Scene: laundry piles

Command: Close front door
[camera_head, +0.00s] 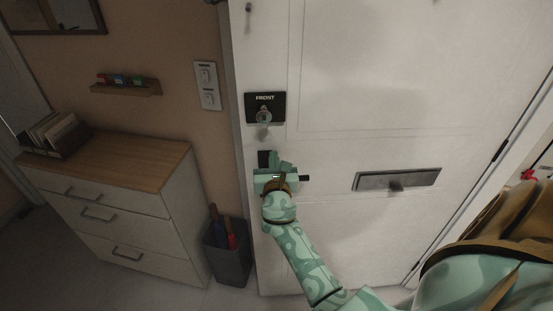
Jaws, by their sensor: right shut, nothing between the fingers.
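The white front door (340,95) fills the middle and right of the view. Its left edge lies close along the white frame (229,100), and I cannot tell whether it is fully closed. A dark lock plate marked "FRONT" (252,108) with keys hanging from it is on the door near that edge. My right gripper (273,164) is shut and empty, in front of the dark handle (304,178) below the lock. It hides most of the handle, and I cannot tell whether it touches it. My left gripper is not in view.
A metal mail slot (420,178) is on the door. A dark bin (228,264) with umbrellas stands beside the frame. A chest of drawers (110,215) with a wooden top stands against the wall. Light switches (207,85) and a small shelf (126,89) are on the wall.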

